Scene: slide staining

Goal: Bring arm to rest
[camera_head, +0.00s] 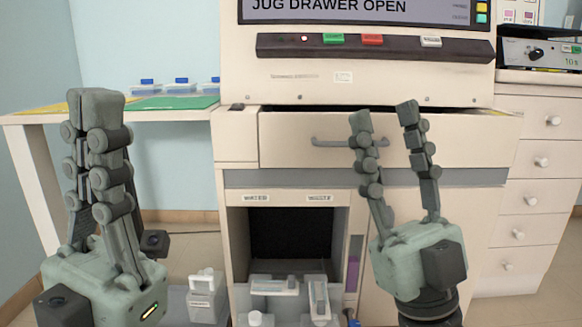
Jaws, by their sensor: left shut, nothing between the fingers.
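My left gripper (97,97) points upward at the left, with its fingers closed together and nothing between them. It stands in front of the side table and touches nothing that I can see. My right gripper (384,112) points upward in front of the machine's upper drawer (285,140). Its two fingers are spread apart, with nothing between them. Its fingers overlap the drawer handle in the picture, but I see no grip on it.
The staining machine (365,85) shows "JUG DRAWER OPEN". Its low jug drawer (275,287) is out at the bottom, with jugs in it. A side table (30,118) holds a green mat (178,103) and small blue-lidded boxes. A white drawer cabinet (515,180) stands right.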

